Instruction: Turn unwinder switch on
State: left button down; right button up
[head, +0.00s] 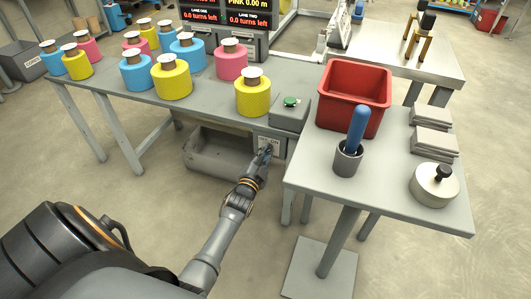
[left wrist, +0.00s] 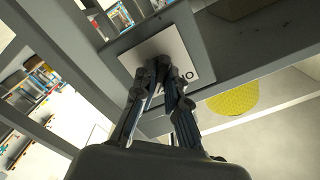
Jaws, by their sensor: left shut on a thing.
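The unwinder switch is a pale plate (head: 276,143) marked "ON" on a grey box under the front edge of the long grey table. My left gripper (head: 266,151) reaches up to it from below, its fingertips at the plate. In the left wrist view the white plate (left wrist: 191,45) fills the space beyond my left gripper (left wrist: 162,72), with part of its lettering at the lower right. The fingers are closed together on the switch's dark handle, which they mostly hide. The handle's exact angle cannot be told. My right gripper is not in view.
A grey bin (head: 215,150) stands under the table, left of the switch. A box with a green button (head: 291,102) sits above it. The side table (head: 310,178) on the right holds a red crate (head: 340,112) and a cup with a blue stick. Yellow, blue and pink rolls stand on the long table.

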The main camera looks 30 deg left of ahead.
pick_arm(q)
jog(key=c, duration=1.6)
grip_release()
jog(key=shift+w+a+r, duration=0.1)
jog(key=shift+w+a, duration=0.05)
jog(key=shift+o, duration=1.1)
jog(key=v, duration=1.2)
